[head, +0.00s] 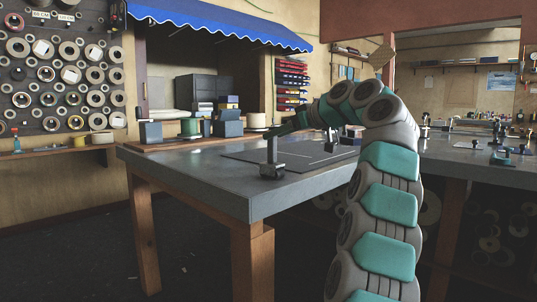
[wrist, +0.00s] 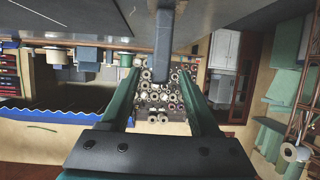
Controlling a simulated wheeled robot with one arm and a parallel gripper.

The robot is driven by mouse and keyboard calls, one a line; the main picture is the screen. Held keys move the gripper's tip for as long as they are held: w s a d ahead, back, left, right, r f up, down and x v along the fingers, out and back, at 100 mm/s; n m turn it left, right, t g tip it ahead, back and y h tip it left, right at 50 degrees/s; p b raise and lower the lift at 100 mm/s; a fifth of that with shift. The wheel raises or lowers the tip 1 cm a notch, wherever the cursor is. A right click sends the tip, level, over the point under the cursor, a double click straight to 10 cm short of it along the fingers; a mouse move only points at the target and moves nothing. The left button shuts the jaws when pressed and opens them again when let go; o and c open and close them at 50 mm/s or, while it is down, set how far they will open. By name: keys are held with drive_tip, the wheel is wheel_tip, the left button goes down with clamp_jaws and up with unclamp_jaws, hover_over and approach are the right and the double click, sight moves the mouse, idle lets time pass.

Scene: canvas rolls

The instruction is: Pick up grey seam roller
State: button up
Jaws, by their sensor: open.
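The grey seam roller (head: 271,156) stands upright near the front corner of the grey table. Its block-like base rests on the tabletop and its handle points up. In the wrist view, which looks upside down, its grey handle (wrist: 163,48) comes down from the top edge, with its end between the fingertips. My gripper (head: 278,132) reaches in from the right at the height of the handle's top. In the wrist view my gripper (wrist: 158,78) has its two green fingers apart, one on each side of the handle, with gaps visible. The roller's base is not clear in the wrist view.
The grey table (head: 205,172) has a dark mat (head: 250,157) behind the roller. A second bench (head: 470,155) with small tools is at right. Open floor lies at front left.

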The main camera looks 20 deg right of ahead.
drive_tip(key=x, duration=0.6)
drive_tip(key=shift+s+f, duration=0.1)
drive_tip(key=shift+f, duration=0.05)
clamp_jaws()
idle(0.4)
